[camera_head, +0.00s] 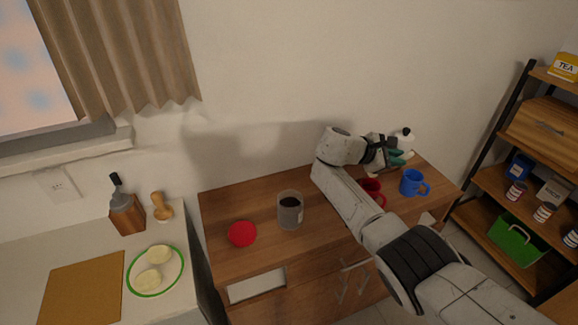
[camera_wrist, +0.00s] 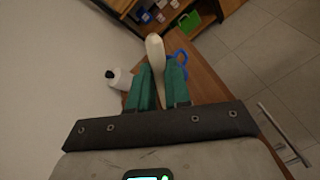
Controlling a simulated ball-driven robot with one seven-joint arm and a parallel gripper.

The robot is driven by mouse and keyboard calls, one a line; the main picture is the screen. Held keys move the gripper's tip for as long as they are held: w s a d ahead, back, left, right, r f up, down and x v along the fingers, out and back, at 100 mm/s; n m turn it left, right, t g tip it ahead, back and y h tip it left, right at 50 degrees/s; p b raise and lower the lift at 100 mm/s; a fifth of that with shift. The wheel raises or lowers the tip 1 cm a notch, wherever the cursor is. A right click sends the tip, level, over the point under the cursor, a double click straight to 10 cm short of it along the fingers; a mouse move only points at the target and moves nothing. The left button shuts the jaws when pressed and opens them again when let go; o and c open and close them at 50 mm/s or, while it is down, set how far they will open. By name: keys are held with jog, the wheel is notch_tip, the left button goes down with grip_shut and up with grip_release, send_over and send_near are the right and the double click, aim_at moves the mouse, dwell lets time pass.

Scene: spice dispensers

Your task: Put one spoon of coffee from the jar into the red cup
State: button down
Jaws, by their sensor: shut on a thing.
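My gripper (camera_head: 393,157) is at the back right of the wooden counter, above its surface. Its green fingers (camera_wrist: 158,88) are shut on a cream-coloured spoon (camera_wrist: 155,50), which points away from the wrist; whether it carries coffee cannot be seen.
A red lid (camera_head: 242,233) lies left of the jar. A blue mug (camera_head: 411,183) stands right of the red cup. A white bottle with a black top (camera_wrist: 120,78) stands near the wall. A shelf rack (camera_head: 510,180) is at the right. The counter between jar and wall is clear.

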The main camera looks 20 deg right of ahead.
jog(key=shift+r+p, duration=0.35)
jog(key=shift+r, duration=1.9)
